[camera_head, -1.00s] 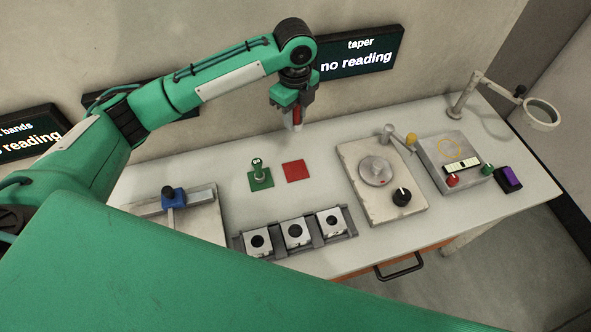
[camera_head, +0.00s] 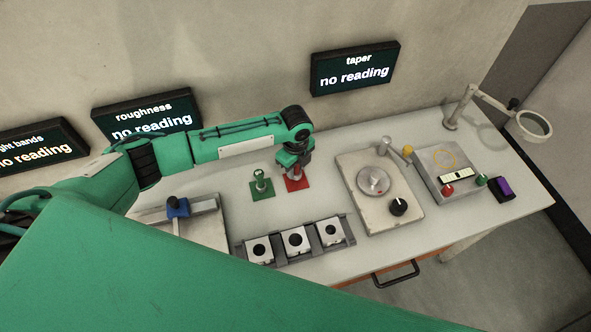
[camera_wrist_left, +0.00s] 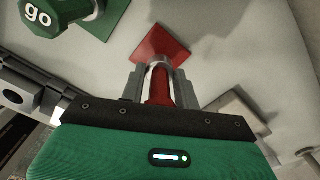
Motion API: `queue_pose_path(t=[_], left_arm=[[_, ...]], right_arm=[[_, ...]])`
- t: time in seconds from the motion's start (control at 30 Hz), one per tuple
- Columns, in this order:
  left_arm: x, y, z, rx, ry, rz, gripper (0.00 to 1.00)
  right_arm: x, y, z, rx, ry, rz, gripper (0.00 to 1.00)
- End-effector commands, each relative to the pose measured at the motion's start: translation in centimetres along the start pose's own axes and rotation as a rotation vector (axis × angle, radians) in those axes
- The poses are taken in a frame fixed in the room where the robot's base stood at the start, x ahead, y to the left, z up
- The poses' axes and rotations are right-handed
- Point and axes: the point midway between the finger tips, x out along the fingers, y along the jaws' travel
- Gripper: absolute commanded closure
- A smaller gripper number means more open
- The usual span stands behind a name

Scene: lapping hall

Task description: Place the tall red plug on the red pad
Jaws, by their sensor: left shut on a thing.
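My left gripper (camera_head: 294,172) is shut on the tall red plug, over the red pad (camera_head: 303,184). In the left wrist view the red plug (camera_wrist_left: 158,92) sits between the two grey fingers of the gripper (camera_wrist_left: 158,82), its metal part pointing toward the red pad (camera_wrist_left: 160,42). The plug's lower end appears at or just above the pad; I cannot tell whether it touches. The gripper hides most of the plug in the head view. My right gripper is not in view.
A green plug (camera_head: 259,182) stands on a green pad (camera_head: 262,194) just left of the red pad. A rack (camera_head: 346,236) with several square blocks lies in front. A plate with a round disc (camera_head: 373,180) stands to the right.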

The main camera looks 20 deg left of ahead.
Motion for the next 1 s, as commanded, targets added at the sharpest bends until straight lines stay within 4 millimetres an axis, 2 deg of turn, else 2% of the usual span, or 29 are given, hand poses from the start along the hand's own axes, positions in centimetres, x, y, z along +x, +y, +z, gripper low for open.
queue_pose_path(t=[0.17,0.53,0.57,0.63,0.67,1.0], left_arm=[[2.3,0.0,0.0,-0.001,0.0,0.001,0.97],[2.9,0.0,0.0,0.0,0.0,0.001,0.97],[2.8,0.0,0.0,0.0,0.0,0.001,0.63],[2.8,0.0,0.0,0.0,0.0,0.001,0.49],[2.8,0.0,0.0,0.0,0.0,0.001,0.47],[2.3,0.0,0.0,-0.001,-0.001,0.0,0.47]], right_arm=[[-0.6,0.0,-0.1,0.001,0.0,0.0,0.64],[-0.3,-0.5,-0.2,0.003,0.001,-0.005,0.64],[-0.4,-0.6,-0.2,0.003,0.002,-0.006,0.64],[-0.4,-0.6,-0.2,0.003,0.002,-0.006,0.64],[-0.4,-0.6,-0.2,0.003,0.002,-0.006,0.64],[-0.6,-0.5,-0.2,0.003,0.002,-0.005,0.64]])
